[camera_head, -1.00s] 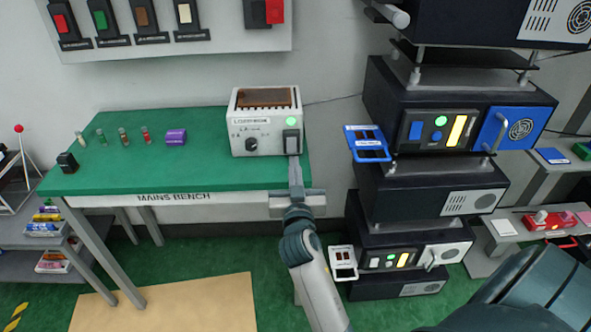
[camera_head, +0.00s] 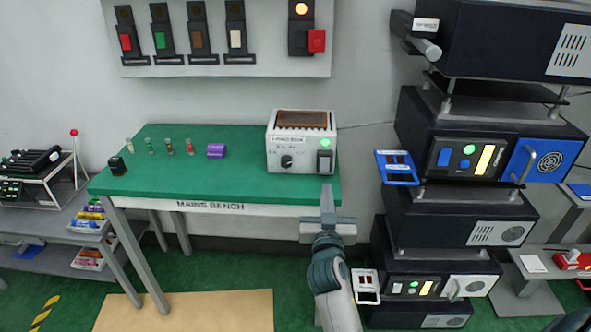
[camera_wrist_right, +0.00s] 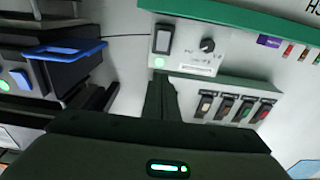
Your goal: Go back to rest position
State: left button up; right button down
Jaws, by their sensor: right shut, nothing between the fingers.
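My right gripper (camera_head: 327,200) is in front of the right front corner of the green bench. It is shut and empty, pointing up toward the white box device. In the right wrist view its closed fingers (camera_wrist_right: 160,100) show at the middle. The white box device (camera_head: 301,142) stands on the bench with a brown top, a lit green lamp, a knob and a dark rocker lever (camera_head: 324,161). The gripper is apart from the lever, below it in the head view. The device also shows in the right wrist view (camera_wrist_right: 190,60). My left gripper is not in view.
The green bench (camera_head: 240,186) holds small vials, a purple block and a small black block. A stack of black units (camera_head: 460,215) with a blue tray (camera_head: 397,168) stands close right of my right arm. A wall panel (camera_head: 270,50) carries coloured levers and a lit orange lamp.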

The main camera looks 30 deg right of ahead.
jog(key=s+a+f+n+g+y, duration=0.25)
jog(key=a+f, duration=0.25)
jog(key=f, duration=0.8)
jog(key=s+a+f+n+g+y, duration=0.1)
jog(key=s+a+f+n+y, duration=0.3)
jog(key=f, duration=0.9)
jog(key=s+a+f+g+y, duration=0.15)
jog(key=a+f, duration=0.45)
jog(key=f, duration=0.8)
jog(key=s+a+f+g+y, duration=0.1)
jog(key=s+f+g, duration=0.1)
jog(key=s+f, duration=0.6)
jog(key=s+a+f+n+g+y, duration=0.1)
jog(key=s+f+g, duration=0.1)
jog(key=s+f, duration=0.6)
jog(key=s+a+f+n+g, duration=0.1)
jog(key=s+f, duration=0.6)
jog(key=s, duration=0.9)
jog(key=shift+s+f+g+y, duration=0.4)
jog(key=shift+g, duration=0.1)
